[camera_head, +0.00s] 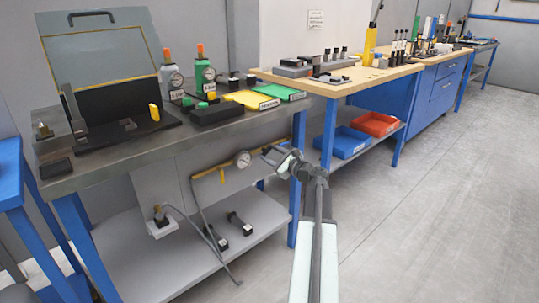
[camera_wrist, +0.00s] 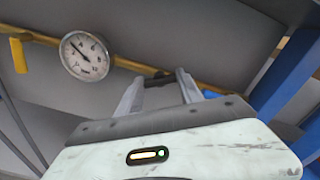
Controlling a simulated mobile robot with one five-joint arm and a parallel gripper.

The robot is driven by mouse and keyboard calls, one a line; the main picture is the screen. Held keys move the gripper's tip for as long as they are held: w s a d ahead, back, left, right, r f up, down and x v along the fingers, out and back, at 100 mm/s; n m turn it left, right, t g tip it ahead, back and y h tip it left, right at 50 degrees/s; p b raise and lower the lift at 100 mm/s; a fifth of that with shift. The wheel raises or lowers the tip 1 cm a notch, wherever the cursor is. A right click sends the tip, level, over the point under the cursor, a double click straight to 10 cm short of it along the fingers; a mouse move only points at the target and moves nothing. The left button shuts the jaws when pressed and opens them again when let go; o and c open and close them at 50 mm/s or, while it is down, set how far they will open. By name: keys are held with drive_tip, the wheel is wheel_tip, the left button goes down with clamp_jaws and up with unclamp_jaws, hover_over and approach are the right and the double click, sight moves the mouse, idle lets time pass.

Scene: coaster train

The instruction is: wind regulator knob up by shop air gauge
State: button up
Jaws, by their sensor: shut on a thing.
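The shop air gauge (camera_head: 242,159) is a round white dial on a yellow pipe (camera_head: 210,172) under the workbench. In the wrist view the gauge (camera_wrist: 85,56) stands left of my gripper, its needle pointing to the upper left. My gripper (camera_head: 270,153) is at the pipe, just right of the gauge. In the wrist view my gripper (camera_wrist: 160,82) has its two fingers on either side of a small dark part on the pipe, which I take as the regulator knob (camera_wrist: 158,78). It is shut on this part, which is mostly hidden by the fingers and wrist.
A yellow handle (camera_wrist: 19,55) hangs from the pipe left of the gauge. Blue bench legs (camera_head: 299,180) stand close to the right of my gripper. A grey lower shelf (camera_head: 170,262) holds two dark dumbbell-shaped items. The floor (camera_head: 430,190) to the right is clear.

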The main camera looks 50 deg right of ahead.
drive_tip(key=shift+m, duration=0.6)
drive_tip(key=o, duration=1.4)
drive_tip(key=shift+m, duration=0.3)
drive_tip(key=s, duration=0.7)
drive_tip(key=shift+s+a, duration=0.25)
drive_tip(key=shift+s, duration=0.15)
